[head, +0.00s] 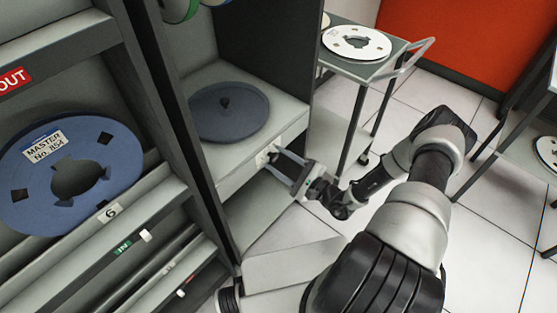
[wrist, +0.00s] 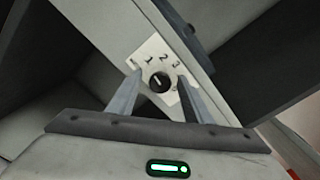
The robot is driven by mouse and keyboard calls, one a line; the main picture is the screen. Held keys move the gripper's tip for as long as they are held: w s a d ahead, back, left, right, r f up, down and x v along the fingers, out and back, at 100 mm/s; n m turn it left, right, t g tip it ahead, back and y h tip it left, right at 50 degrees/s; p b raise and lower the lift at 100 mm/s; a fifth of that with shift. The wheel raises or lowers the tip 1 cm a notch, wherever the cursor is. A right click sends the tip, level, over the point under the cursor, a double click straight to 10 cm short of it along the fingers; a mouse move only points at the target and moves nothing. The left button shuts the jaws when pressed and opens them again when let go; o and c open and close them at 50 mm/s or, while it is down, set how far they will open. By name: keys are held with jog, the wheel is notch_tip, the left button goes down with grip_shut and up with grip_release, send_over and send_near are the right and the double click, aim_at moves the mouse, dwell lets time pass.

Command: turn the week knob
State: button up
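The week knob (wrist: 159,82) is a small round black knob with a pale pointer line, on a white plate (wrist: 150,52) marked 1, 2, 3 and further marks partly hidden by a finger. In the head view the plate (head: 264,156) sits on the front edge of a grey shelf; the knob itself is too small to make out there. My gripper (wrist: 158,88) is open, with one finger on each side of the knob. I see gaps between the fingers and the knob in the wrist view; I cannot tell its exact distance from the plate.
A dark disc (head: 229,110) lies on the shelf above the plate. A blue reel (head: 70,176) labelled MASTER No. 854 stands in the rack at left. A trolley (head: 391,62) with a white reel (head: 356,42) stands behind. The tiled floor at right is partly free.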

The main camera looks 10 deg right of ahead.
jog(key=p+v, duration=0.1)
jog(key=v, duration=1.6)
jog(key=shift+s, duration=0.15)
jog(key=shift+d+r, duration=0.1)
jog(key=a+r+n+g+y, duration=0.1)
jog(key=a+r+n+g, duration=0.2)
jog(key=r+n+g, duration=0.4)
jog(key=a+r+n+g+y, duration=0.1)
jog(key=a+r+n+g, duration=0.3)
jog(key=r, duration=0.6)
jog(key=s+a+r+n+h, duration=0.2)
jog(key=s+r+h, duration=0.1)
jog(key=r, duration=0.4)
jog(key=s+a+r+n+g+h, duration=0.1)
jog(key=s+a+r+n+h, duration=0.2)
jog(key=r, duration=0.4)
jog(key=s+a+r+n+h, duration=0.1)
jog(key=s+r+n+h, duration=0.1)
jog(key=r+h, duration=0.3)
notch_tip(320, 180, up, 24)
jog(key=s+d+n+t+h+p, duration=0.1)
jog(key=s+d+n+t+p, duration=0.1)
jog(key=p, duration=1.6)
jog(key=shift+s+d+n+t+h, duration=0.25)
jog(key=shift+d+n+t+h, duration=0.1)
jog(key=shift+t, duration=0.15)
